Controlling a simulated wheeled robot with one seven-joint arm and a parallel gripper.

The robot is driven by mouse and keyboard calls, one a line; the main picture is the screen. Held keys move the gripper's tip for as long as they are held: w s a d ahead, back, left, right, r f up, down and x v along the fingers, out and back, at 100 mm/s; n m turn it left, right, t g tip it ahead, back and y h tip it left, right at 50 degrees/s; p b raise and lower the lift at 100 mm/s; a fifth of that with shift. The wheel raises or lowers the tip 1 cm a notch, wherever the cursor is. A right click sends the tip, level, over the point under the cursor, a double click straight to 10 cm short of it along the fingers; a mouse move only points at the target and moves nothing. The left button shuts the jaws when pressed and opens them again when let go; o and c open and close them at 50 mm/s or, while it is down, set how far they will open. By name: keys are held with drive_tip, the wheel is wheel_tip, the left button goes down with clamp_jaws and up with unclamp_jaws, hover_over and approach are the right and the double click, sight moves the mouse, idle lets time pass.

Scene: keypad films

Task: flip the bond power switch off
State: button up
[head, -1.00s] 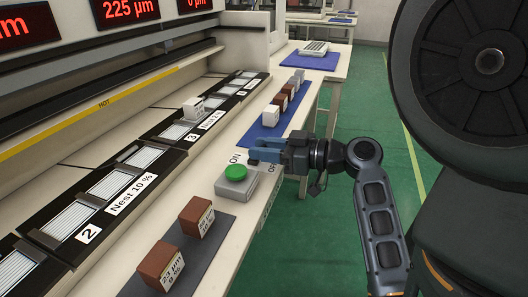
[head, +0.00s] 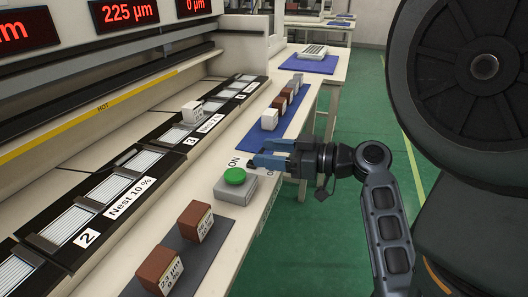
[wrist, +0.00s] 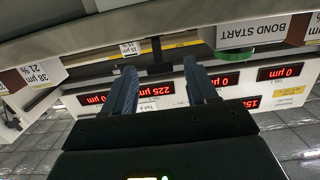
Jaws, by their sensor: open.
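My gripper (head: 262,155) is open, its two blue fingers reaching left over the bench edge beside the ON label (head: 234,162). The OFF label is mostly covered by the gripper in the head view. The power switch itself is hidden there behind the fingers. In the wrist view, the gripper (wrist: 159,68) has its fingers apart, and a dark upright piece (wrist: 156,50), perhaps the switch lever, shows between and beyond the tips. I cannot tell whether the fingers touch it, or which way the switch is set.
A green button (head: 234,175) on a grey box sits just in front of the gripper. Brown blocks (head: 195,221) stand on a dark mat nearer me. A blue mat (head: 258,137) with several blocks lies beyond. Open green floor is at the right.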

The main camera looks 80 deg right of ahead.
drive_tip(key=v, duration=0.6)
drive_tip(key=shift+s, duration=0.1)
idle(0.5)
